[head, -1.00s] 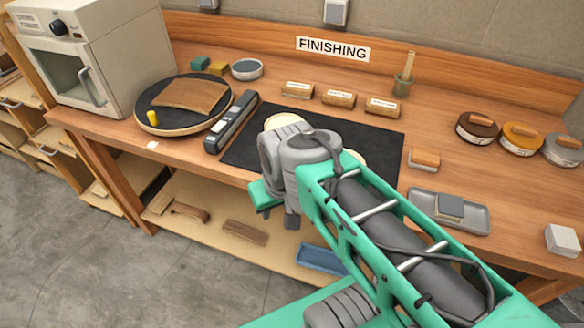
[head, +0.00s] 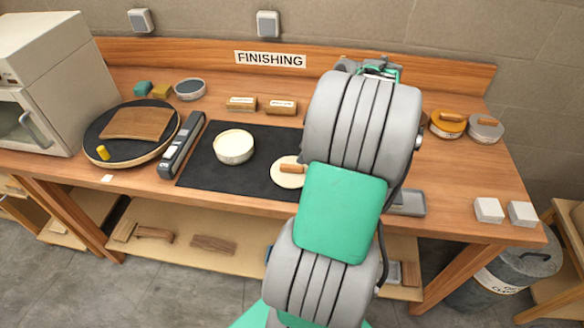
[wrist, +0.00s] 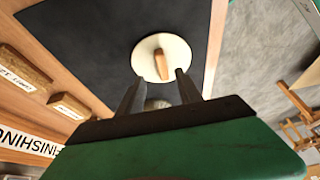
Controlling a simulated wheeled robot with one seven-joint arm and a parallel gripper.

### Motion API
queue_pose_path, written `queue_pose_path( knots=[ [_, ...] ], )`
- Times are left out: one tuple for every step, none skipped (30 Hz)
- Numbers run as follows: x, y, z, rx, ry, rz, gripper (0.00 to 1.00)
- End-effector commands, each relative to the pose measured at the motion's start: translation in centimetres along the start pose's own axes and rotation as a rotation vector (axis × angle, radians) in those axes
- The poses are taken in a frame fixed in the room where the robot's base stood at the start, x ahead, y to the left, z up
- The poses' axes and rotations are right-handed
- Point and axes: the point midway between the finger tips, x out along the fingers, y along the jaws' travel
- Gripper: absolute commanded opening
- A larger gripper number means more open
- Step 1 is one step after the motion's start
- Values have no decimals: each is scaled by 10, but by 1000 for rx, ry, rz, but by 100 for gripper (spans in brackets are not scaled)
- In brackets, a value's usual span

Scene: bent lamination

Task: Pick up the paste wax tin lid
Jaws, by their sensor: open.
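The paste wax tin lid appears to be the cream disc with a wooden handle (head: 290,172) on the black mat; it also shows in the wrist view (wrist: 175,45). A round tin with cream contents (head: 234,146) stands left of it in the head view. My gripper (wrist: 159,80) is open, its two dark fingers pointing toward the lid in the wrist view. The lid lies beyond the fingertips, with nothing gripped. A small greyish thing shows between the fingers, mostly hidden; I cannot tell what it is. My arm hides the gripper and the mat's right part in the head view.
The black mat (head: 200,170) lies on the wooden bench. A long grey tool (head: 181,146) and a round turntable (head: 90,140) are to its left. Labelled wooden blocks (head: 281,107) stand behind it. Tins with handled lids (head: 447,124) and white blocks (head: 488,210) are at the right.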

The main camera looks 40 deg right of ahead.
Motion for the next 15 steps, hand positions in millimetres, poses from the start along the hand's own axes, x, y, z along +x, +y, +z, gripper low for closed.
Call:
queue_pose_path(
  knots=[
    [8, -1, -1, 0, 0, -2, 42],
    [12, -1, -2, -1, -1, -3, 42],
    [18, -2, -2, 0, -1, -2, 42],
    [22, -2, -3, 1, -1, -3, 42],
    [25, -3, -3, 1, -2, -3, 42],
    [32, -4, -4, 0, -1, -2, 42],
    [38, -5, -5, 2, -2, -4, 42],
    [43, -6, -6, 1, -1, -4, 42],
    [51, -6, -5, 2, -2, -3, 42],
    [56, -5, -5, 2, -2, -2, 42],
    [60, -6, -5, 1, -3, -2, 42],
    [64, -5, -4, 2, -3, 0, 42],
    [65, -5, -4, 2, -4, 1, 42],
    [66, -5, -4, 2, -4, 2, 42],
    [67, -4, -4, 2, -4, 3, 42]
  ],
)
